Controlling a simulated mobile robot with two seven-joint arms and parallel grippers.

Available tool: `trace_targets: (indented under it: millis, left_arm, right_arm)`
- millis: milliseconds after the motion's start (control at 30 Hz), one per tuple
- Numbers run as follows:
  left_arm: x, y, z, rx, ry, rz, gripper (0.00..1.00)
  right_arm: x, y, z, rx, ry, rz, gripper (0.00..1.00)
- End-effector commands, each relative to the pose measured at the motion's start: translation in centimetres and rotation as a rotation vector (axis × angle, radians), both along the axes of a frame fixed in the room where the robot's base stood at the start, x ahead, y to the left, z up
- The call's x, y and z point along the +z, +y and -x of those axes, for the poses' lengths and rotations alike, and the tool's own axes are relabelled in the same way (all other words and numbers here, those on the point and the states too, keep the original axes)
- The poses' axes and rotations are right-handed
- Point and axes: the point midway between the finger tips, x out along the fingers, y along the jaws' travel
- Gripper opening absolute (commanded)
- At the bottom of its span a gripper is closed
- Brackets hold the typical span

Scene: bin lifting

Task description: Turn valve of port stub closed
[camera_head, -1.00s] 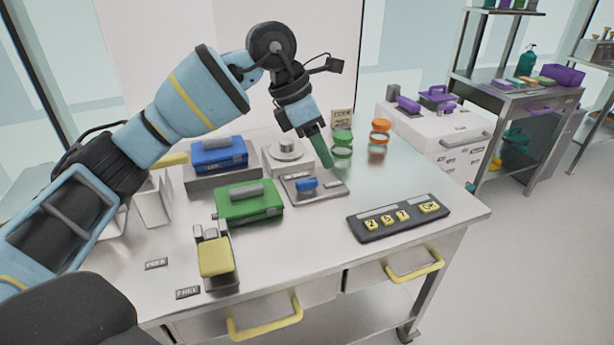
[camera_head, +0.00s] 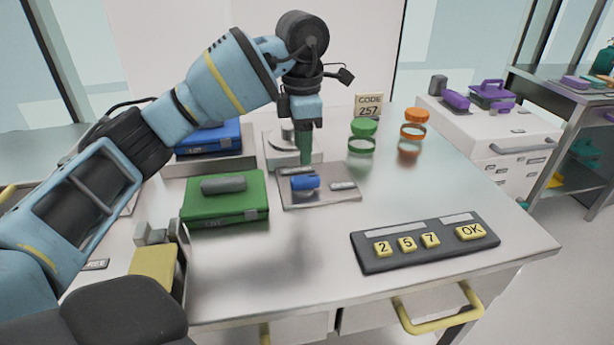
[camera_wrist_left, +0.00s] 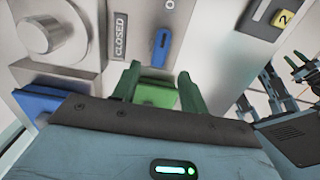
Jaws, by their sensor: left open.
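The port stub's plate (camera_head: 320,199) lies flat on the table with a blue valve handle (camera_head: 305,182) on it. The handle lies along left-right, its right end toward a small label. In the left wrist view the blue handle (camera_wrist_left: 161,48) points at a partly cut-off label starting with "O", and a "CLOSED" label (camera_wrist_left: 120,38) sits beside it. My left gripper (camera_head: 304,160) points down with green fingers, just above and behind the handle. In the wrist view the left gripper (camera_wrist_left: 157,85) has its fingers apart, nothing between them.
A green case (camera_head: 225,207) sits left of the plate, a blue case (camera_head: 208,140) behind it. A round knob unit (camera_head: 276,150) stands close behind the gripper. Green (camera_head: 362,138) and orange (camera_head: 413,124) jars stand right. A keypad (camera_head: 425,242) is in front right.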

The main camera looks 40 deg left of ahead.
Motion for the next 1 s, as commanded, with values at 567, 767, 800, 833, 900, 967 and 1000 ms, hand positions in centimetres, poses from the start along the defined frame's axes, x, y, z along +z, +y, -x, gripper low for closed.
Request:
trace_targets:
  millis: [567,767,800,833,900,967,1000]
  left_arm:
    - [-7.1,0.0,0.0,-0.001,0.002,-0.001,0.44]
    - [-7.7,0.0,0.0,-0.001,0.000,0.000,0.44]
    - [-7.8,0.0,0.0,-0.001,-0.001,-0.001,0.44]
    - [-7.8,0.0,0.0,-0.001,-0.001,-0.001,0.44]
    - [-7.7,0.0,0.0,-0.001,-0.001,-0.001,0.44]
    - [-7.7,0.0,0.0,-0.001,0.000,0.000,0.44]
    - [-7.7,0.0,0.0,-0.001,0.000,0.000,0.38]
  right_arm:
    - [-1.1,0.0,0.5,0.002,0.015,0.000,0.36]
    - [-1.2,0.0,0.3,0.003,0.013,0.002,0.36]
    - [-1.1,0.0,0.3,0.003,0.012,0.002,0.36]
    - [-1.1,0.0,0.3,0.004,0.011,0.003,0.36]
    - [-1.1,-0.1,0.3,0.005,0.010,0.003,0.36]
    - [-1.1,-0.1,0.3,0.006,0.010,0.004,0.36]
    - [-1.1,-0.1,0.2,0.006,0.010,0.004,0.36]
